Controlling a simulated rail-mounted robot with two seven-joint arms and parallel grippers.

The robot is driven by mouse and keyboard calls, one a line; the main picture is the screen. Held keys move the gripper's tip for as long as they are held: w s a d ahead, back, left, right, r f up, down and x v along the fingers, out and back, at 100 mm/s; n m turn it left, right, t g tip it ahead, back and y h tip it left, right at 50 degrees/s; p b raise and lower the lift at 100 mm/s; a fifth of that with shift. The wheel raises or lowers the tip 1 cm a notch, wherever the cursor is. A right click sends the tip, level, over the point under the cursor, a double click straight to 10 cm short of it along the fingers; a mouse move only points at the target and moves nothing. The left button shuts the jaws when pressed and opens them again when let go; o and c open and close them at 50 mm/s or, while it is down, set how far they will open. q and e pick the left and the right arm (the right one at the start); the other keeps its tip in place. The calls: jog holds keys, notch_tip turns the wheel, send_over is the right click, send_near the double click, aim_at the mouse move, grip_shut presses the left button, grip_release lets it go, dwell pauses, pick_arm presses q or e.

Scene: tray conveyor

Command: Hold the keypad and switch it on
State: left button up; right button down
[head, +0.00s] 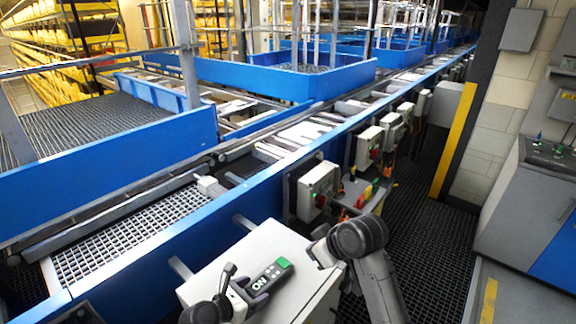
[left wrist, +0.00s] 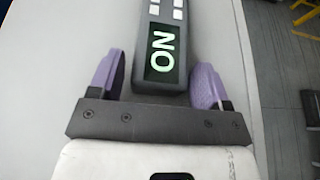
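The keypad (head: 270,277) is a dark slim unit with a lit "ON" display and a green area at its far end. It lies on the pale top of a cabinet in the head view. In the left wrist view the keypad (left wrist: 161,50) shows its lit "ON" screen and several pale keys. My left gripper (head: 246,284) is at the keypad's near end. In the left wrist view its purple-padded fingers (left wrist: 163,72) are apart, one on each side of the keypad, with narrow gaps. The fingers of my right gripper do not show.
The pale cabinet top (head: 218,283) is otherwise mostly bare. A blue-sided conveyor (head: 150,252) runs behind it. Grey control boxes (head: 318,188) with buttons line the conveyor. A grey arm link of mine stands at the cabinet's right edge. A console (head: 540,200) stands far right.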

pick_arm(q)
jog(key=shift+o, duration=1.1)
jog(key=shift+s, duration=0.1)
